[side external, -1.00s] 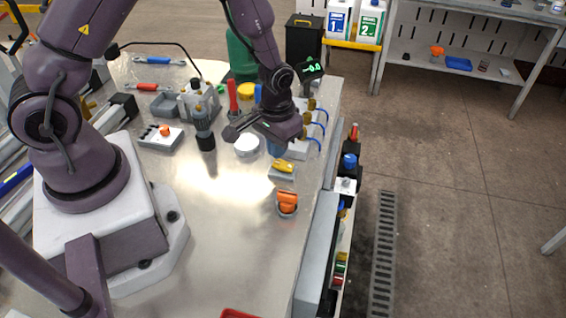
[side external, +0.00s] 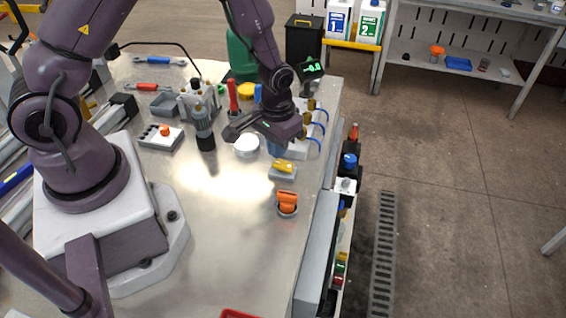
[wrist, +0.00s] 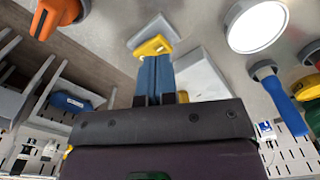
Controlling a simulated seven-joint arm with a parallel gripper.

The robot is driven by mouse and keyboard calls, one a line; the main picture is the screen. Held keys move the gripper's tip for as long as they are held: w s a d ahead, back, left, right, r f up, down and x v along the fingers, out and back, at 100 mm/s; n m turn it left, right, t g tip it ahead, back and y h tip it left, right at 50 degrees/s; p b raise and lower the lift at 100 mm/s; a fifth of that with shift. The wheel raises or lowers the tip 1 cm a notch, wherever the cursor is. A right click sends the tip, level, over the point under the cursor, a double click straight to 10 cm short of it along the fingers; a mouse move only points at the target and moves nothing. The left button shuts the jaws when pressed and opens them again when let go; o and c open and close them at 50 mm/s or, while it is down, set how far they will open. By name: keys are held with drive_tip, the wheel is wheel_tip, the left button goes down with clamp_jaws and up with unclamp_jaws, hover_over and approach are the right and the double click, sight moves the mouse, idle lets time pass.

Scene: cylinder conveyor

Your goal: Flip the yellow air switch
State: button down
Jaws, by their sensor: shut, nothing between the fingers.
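The yellow air switch (side external: 284,166) sits on a small light-grey block on the metal table, in front of my gripper in the side view. In the wrist view the yellow switch (wrist: 152,46) shows just beyond my fingertips, with its pale base (wrist: 150,30) behind it. My gripper (side external: 277,152) points down with its blue fingers shut and empty, low over the table beside the switch. The closed fingertips also show in the wrist view (wrist: 156,60). They overlap the switch's near edge there, and I cannot tell whether they touch it.
An orange handle (side external: 287,199) on a round base stands nearer the camera. A white round disc (side external: 246,145) and a dark cylinder (side external: 204,133) stand to the left. The table's front middle is clear.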

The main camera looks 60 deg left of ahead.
drive_tip(key=shift+f, duration=1.3)
idle(0.5)
drive_tip(key=shift+r, duration=3.5)
drive_tip(key=shift+s, duration=0.1)
drive_tip(key=s+r+g, duration=0.1)
drive_tip(key=s, duration=0.2)
wheel_tip(320, 180, up, 14)
drive_tip(key=m+t, duration=0.2)
hover_over(277, 163)
drive_tip(key=s, duration=0.8)
drive_tip(key=s+r+m+t, duration=0.1)
drive_tip(key=s+r+t, duration=0.3)
drive_tip(key=r, duration=0.6)
drive_tip(key=shift+s+d+t, duration=0.3)
drive_tip(key=shift+s+d, duration=0.05)
drive_tip(key=shift+s, duration=0.65)
